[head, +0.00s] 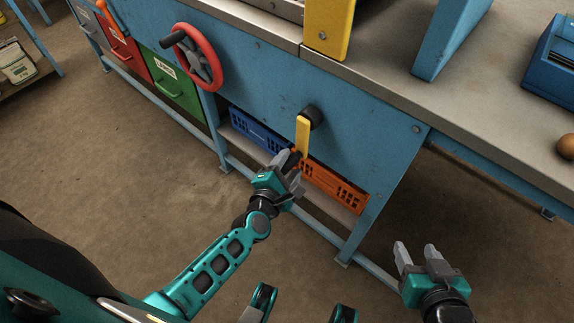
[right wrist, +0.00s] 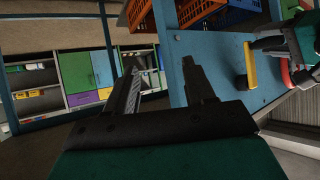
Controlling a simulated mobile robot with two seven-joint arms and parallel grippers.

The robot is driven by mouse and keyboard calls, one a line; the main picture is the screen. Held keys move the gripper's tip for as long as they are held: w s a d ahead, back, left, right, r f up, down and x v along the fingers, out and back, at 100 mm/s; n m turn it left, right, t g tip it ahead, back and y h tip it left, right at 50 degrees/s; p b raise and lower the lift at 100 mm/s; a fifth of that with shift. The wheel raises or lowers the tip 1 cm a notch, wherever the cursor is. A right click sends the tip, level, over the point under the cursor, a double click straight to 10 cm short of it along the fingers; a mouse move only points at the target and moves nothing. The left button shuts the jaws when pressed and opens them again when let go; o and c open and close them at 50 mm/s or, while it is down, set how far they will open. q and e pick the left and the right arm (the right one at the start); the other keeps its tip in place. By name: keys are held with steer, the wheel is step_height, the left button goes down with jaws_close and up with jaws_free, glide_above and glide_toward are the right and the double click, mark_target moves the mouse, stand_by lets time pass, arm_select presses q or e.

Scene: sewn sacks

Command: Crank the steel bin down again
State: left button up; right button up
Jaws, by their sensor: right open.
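A yellow crank arm (head: 303,133) hangs down from a black hub (head: 312,114) on the blue bench front. My left gripper (head: 290,165) is at the crank's lower end. Its fingers overlap a dark grip there, and I cannot tell if they are closed on it. The right wrist view also shows the yellow crank (right wrist: 250,66) beside my left gripper. My right gripper (head: 416,254) is open and empty, low at the right, apart from the bench. A grey drawer front (head: 86,20) is at the far left; I cannot tell whether it is the steel bin.
A red handwheel (head: 199,58) with a black knob sits left of the crank. Blue (head: 256,132) and orange (head: 333,186) crates lie on the shelf below. Red (head: 122,45) and green (head: 170,83) drawers are at the left. The floor in front is clear.

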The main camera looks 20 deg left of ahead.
arm_select(q)
steer(key=shift+a, duration=0.1)
steer(key=shift+s+r, duration=0.1)
steer(key=shift+s, duration=0.15)
steer(key=p+v, duration=0.1)
steer(key=v, duration=0.6)
arm_select(e)
steer(key=shift+s+d, duration=0.25)
steer(key=shift+r, duration=0.1)
